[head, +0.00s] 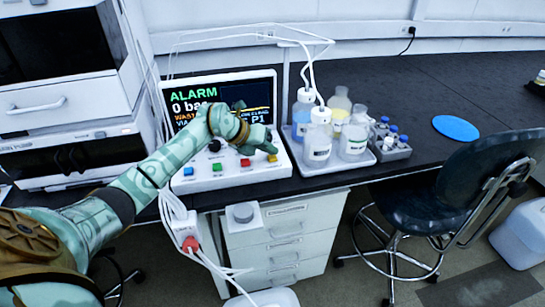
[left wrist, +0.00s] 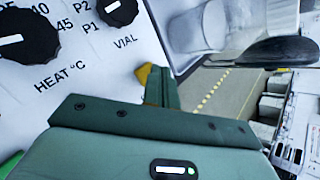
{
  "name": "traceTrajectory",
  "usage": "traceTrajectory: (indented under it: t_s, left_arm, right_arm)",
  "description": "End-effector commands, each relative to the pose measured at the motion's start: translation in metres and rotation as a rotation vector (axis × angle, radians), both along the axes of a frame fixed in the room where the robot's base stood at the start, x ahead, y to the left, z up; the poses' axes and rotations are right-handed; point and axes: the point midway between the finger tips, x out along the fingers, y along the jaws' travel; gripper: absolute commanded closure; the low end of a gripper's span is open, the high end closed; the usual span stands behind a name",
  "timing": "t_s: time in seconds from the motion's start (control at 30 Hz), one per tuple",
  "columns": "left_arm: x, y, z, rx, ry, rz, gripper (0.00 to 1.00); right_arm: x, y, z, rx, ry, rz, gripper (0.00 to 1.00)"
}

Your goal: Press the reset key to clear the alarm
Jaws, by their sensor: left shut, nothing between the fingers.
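The control console (head: 205,183) stands on the dark bench with a blue key (head: 188,171), a green key (head: 217,167) and a red key (head: 245,162) along its front. A yellow key (left wrist: 143,75) shows in the left wrist view, partly hidden behind my finger. The screen (head: 185,96) reads ALARM and 0 bar, partly covered by my arm. My left gripper (head: 271,151) is shut and empty over the console's right end, at the yellow key; I cannot tell whether it touches. No reset label is readable. My right gripper is not in view.
Right of the console, a tray (head: 335,167) holds several bottles with tubing. A grey vial rack (head: 390,151) and a blue disc (head: 455,128) lie farther right. A dark chair (head: 425,207) stands before the bench. White instruments (head: 70,110) stand on the left.

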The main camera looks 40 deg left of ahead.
Motion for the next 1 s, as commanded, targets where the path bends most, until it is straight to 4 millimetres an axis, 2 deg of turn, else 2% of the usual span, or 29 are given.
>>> traceTrajectory:
  t_s: [1.0]
  left_arm:
    - [-0.0002, 0.0002, -0.0090, 0.001, 0.000, 0.001, 1.00]
  right_arm:
    - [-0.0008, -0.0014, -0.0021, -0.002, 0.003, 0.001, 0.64]
